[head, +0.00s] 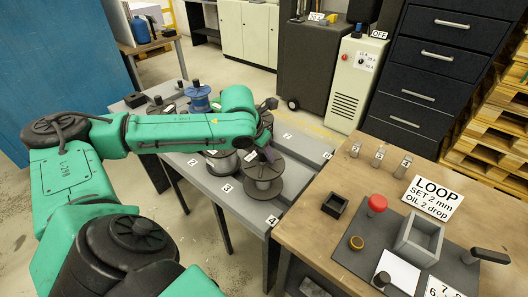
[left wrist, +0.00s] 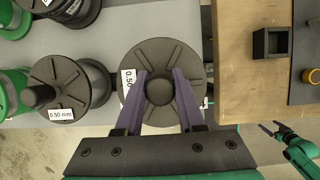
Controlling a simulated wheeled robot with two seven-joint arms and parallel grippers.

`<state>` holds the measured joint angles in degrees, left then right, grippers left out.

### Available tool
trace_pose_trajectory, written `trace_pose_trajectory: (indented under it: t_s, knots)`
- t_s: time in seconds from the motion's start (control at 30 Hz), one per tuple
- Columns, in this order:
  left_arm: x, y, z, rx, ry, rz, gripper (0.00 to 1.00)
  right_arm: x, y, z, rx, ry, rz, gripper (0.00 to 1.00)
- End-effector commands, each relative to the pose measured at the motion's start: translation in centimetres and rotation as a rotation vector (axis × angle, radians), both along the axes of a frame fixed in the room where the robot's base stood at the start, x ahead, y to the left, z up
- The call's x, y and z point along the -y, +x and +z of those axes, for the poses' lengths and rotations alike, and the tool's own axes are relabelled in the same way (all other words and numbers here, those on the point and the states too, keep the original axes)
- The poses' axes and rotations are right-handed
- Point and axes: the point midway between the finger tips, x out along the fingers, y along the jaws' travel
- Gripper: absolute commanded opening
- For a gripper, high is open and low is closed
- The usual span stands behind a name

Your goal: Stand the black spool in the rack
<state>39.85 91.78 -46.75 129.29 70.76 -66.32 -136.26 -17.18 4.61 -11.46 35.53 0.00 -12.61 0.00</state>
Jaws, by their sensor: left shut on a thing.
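A dark spool (head: 264,186) with a wide ribbed flange and a 0.50 label stands upright on the grey bench top, near its right edge. My left gripper (head: 262,154) is above it. In the left wrist view the purple fingers of this gripper (left wrist: 160,88) are closed on the round central hub of the spool (left wrist: 150,55). Numbered labels mark places on the grey bench (head: 235,200); I cannot make out a separate rack. My right gripper (left wrist: 274,130) shows small at the right of the left wrist view, away from the spool; its opening is unclear.
Other spools (head: 222,163) stand close to the left, one with a 0.50 mm label (left wrist: 70,85). A blue spool (head: 199,98) is farther back. The wooden bench (head: 310,205) at right holds a small black box (head: 334,205), a red knob (head: 377,203) and a grey tray (head: 418,241).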

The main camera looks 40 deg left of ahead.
Motion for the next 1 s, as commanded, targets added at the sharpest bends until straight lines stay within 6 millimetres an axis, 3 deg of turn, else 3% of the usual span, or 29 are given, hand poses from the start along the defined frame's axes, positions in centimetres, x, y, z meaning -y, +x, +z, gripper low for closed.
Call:
trace_pose_trajectory:
  t_s: [1.0]
  knots:
    - [0.0,0.0,-2.5,0.001,-0.001,0.000,0.00,0.0,0.0,-0.8,0.000,0.000,0.000,1.00]
